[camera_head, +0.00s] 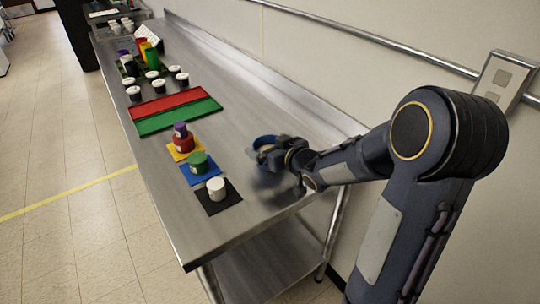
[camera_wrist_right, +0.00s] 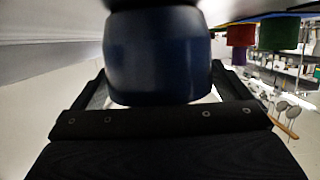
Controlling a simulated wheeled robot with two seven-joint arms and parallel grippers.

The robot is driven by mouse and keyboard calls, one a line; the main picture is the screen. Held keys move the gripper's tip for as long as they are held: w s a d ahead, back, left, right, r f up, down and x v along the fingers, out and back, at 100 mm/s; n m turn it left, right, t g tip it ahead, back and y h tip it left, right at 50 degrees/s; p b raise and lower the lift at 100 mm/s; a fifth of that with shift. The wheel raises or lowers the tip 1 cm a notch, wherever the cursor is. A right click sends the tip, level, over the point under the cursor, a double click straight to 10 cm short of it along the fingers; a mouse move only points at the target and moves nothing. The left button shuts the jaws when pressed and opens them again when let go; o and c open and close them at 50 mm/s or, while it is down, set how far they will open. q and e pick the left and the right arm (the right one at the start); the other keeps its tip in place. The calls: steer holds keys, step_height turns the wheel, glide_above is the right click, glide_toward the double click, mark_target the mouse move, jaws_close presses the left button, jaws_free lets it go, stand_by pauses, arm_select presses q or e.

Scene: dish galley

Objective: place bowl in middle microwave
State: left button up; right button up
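My right gripper (camera_head: 266,151) is over the right side of the steel table, its arm coming in from the right. In the head view a curved blue rim (camera_head: 265,139) shows at the fingers; the rest of the bowl is hidden by the gripper. I cannot tell exactly how far the bowl is from the table top. My left gripper is not in view. No microwave shows in either view.
The long steel table (camera_head: 228,100) holds a white jar on a black mat (camera_head: 210,207), a green jar (camera_head: 198,162), and a red jar (camera_head: 183,144) with a purple top. Red (camera_head: 170,103) and green (camera_head: 178,118) trays and several jars lie farther back. A wall and rail (camera_head: 375,36) run along the right.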

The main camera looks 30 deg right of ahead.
steer(key=shift+r, duration=0.1)
steer(key=c, duration=1.1)
